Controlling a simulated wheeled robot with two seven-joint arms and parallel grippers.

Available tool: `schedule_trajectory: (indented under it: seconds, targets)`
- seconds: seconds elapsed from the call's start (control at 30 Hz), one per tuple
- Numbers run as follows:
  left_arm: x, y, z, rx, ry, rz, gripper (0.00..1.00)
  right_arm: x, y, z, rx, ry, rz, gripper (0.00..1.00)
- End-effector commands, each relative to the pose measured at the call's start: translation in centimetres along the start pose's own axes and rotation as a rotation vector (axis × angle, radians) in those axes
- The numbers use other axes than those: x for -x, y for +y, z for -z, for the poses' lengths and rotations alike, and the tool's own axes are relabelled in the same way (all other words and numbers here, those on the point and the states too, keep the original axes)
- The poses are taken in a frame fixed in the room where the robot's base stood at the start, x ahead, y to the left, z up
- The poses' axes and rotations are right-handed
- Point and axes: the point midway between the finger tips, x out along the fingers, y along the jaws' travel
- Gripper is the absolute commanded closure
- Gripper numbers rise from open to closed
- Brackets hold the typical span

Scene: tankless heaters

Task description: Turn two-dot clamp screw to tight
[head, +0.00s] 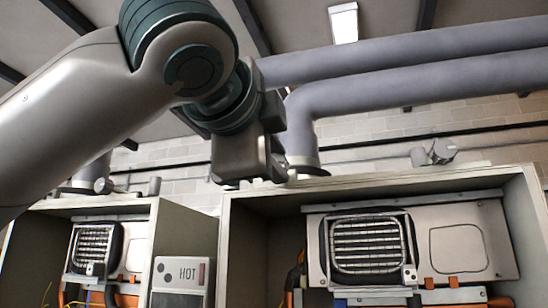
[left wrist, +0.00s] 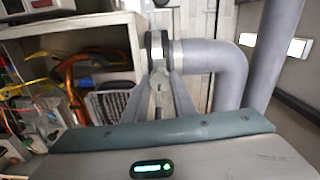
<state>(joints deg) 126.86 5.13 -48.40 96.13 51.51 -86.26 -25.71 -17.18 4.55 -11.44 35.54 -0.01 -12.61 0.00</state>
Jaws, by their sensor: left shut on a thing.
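My left gripper (head: 268,182) is at the top front edge of the right-hand heater cabinet, just left of the foot of the grey vent pipe (head: 300,130). In the left wrist view its two fingers (left wrist: 160,82) converge and are shut on the clamp screw at the pipe's clamp band (left wrist: 158,45). The fingers hide most of the screw, and no dots can be made out on it. The grey pipe (left wrist: 215,60) bends away from the band in that view. My right gripper is not in view.
The open right cabinet (head: 375,186) holds a heater with a grille (head: 366,243). Another clamp fitting (head: 437,153) is on its top at right. Pipes run overhead.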

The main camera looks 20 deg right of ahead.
Motion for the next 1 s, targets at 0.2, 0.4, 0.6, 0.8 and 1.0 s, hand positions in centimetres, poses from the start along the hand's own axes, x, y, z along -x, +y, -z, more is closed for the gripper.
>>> schedule_trajectory:
  seconds: [0.2,0.4,0.6,0.8,1.0]
  targets:
    - [0.01,0.04,0.03,-0.118,0.001,0.000,0.98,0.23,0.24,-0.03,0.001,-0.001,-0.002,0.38]
    - [0.00,0.11,0.06,-0.166,0.001,-0.001,0.98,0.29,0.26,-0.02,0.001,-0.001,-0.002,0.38]
    - [0.00,0.15,0.06,-0.176,0.001,-0.001,0.98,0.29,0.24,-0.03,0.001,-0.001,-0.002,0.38]
    - [-0.01,0.17,0.07,-0.175,0.001,-0.002,0.98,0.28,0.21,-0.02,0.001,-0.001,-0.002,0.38]
    - [-0.01,0.14,0.05,-0.174,0.001,-0.001,0.57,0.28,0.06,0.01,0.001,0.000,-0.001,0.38]
